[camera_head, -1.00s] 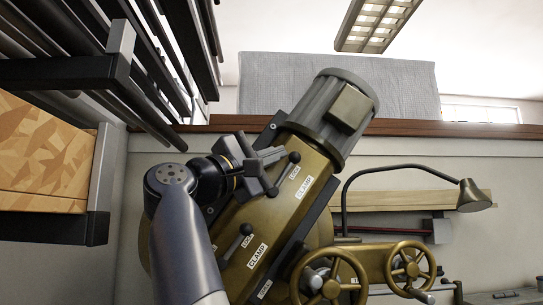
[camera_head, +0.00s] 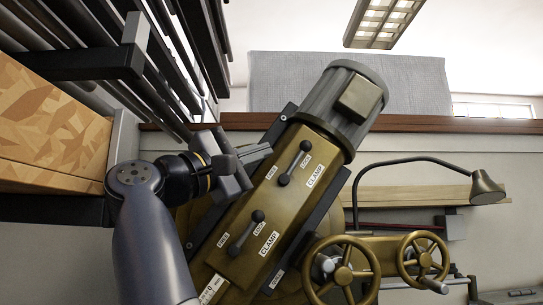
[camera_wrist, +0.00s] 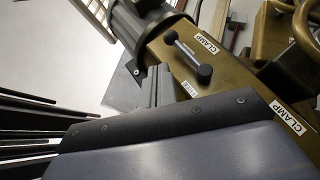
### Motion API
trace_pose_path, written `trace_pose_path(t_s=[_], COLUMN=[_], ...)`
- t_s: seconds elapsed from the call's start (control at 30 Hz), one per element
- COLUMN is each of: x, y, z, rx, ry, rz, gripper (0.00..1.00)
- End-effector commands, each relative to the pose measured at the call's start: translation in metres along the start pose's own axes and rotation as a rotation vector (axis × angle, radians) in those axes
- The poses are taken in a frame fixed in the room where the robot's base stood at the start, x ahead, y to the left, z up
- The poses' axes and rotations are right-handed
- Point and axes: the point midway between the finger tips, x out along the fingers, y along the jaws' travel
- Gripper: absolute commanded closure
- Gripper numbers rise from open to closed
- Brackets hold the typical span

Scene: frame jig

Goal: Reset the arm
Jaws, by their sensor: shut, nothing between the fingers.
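My gripper (camera_head: 262,152) is shut and empty, apart from the levers. It points right across the left edge of the brass-coloured machine head (camera_head: 262,195). Its grey fingers also show in the wrist view (camera_wrist: 158,85). The lower clamp lever (camera_head: 246,233) has a similar tilt, below my gripper. My arm's dark link runs down at the left.
A rack of dark bars (camera_head: 75,45) and a wood-patterned block (camera_head: 48,125) stand close at the left. A grey motor (camera_head: 345,103) tops the head. Brass handwheels (camera_head: 341,277) and a lamp (camera_head: 487,187) are at the right. Space above the head is mostly clear.

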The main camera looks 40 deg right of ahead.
Motion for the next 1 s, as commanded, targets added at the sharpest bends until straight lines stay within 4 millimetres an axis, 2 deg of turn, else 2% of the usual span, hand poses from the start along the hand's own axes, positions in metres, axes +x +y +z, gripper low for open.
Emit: trace_pose_path(t_s=[0.17,0.53,0.67,1.0], x=[-0.007,-0.003,0.009,0.056], y=[0.0,0.001,0.002,0.002], z=[0.0,0.001,0.002,0.002], rx=[0.001,0.0,-0.001,-0.002], ry=[0.0,-0.002,-0.004,-0.004], rz=[0.001,0.0,-0.001,-0.001], gripper=[1.0,1.0,1.0,1.0])
